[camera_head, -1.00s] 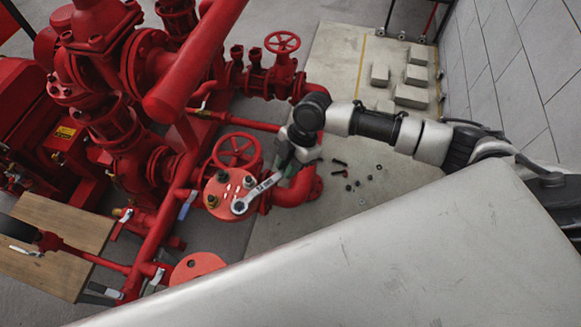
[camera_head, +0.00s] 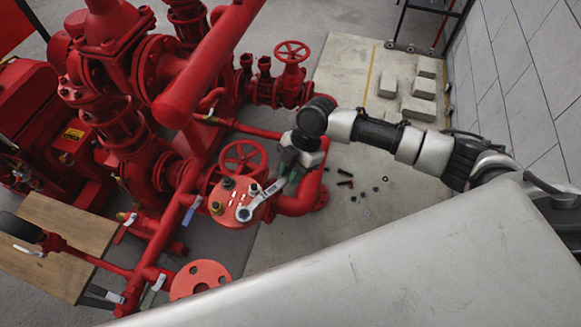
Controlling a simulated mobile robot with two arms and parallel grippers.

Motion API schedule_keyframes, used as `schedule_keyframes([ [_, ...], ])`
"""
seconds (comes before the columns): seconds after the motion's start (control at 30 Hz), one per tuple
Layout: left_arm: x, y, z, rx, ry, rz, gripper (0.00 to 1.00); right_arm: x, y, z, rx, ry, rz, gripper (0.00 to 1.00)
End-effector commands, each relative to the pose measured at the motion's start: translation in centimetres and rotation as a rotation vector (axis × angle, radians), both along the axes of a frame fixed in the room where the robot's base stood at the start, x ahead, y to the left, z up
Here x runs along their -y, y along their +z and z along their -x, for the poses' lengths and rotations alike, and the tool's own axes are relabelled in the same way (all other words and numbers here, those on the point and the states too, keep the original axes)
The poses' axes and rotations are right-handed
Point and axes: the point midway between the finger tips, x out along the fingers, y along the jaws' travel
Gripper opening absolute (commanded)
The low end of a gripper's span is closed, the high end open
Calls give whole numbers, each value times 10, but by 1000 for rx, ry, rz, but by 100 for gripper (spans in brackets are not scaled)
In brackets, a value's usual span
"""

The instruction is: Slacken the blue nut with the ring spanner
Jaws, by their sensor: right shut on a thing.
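The ring spanner (camera_head: 267,196) is silver-grey and lies slantwise over the red round flange (camera_head: 232,196). Its ring end (camera_head: 244,213) sits around a fastener at the flange's near edge; the ring hides most of it, and I cannot make out a blue colour there. My right gripper (camera_head: 289,171) is shut on the spanner's far handle end, up and right of the flange. A dark bolt head and a brass-coloured one (camera_head: 216,208) show on the flange. My left gripper is not in view.
A red handwheel (camera_head: 243,158) stands just behind the flange, and a red pipe elbow (camera_head: 305,194) close to its right. Several loose bolts and nuts (camera_head: 362,194) lie on the pale plinth (camera_head: 340,215). A wooden board (camera_head: 58,235) is at lower left.

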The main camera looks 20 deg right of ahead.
Motion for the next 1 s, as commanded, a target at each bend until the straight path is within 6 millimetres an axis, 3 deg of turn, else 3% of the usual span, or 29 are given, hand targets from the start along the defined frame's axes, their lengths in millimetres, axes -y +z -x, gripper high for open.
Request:
schedule_keyframes([
  [0.43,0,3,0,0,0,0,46,0,3,0,1,-3,-1,0],
  [1.0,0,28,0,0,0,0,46,0,31,0,0,-2,-1,0],
])
